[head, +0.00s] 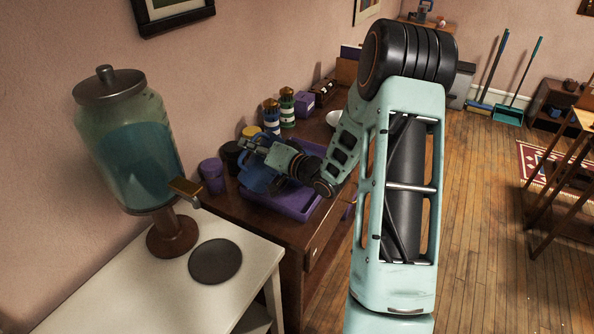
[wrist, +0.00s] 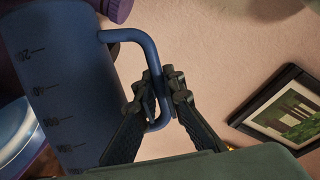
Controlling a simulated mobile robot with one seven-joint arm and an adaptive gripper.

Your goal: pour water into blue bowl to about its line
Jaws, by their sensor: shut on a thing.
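A blue measuring jug (wrist: 70,85) with dark scale marks fills the left of the wrist view. My gripper (wrist: 163,92) is shut on its handle (wrist: 152,58). In the head view the jug (head: 254,180) is partly hidden behind my gripper, over or beside the purple tray (head: 287,207); I cannot tell whether it touches the tray. Its contents do not show. A rounded light-blue piece (wrist: 18,130) at the left edge of the wrist view may be the blue bowl, but it is cut off. No blue bowl or line shows clearly in the head view.
A dispenser of blue liquid (head: 130,150) stands on the white table (head: 150,290), beside a dark round mat (head: 215,261). A purple cup (head: 212,175), a black container (head: 232,157) and striped jars (head: 287,107) crowd the brown cabinet near the wall.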

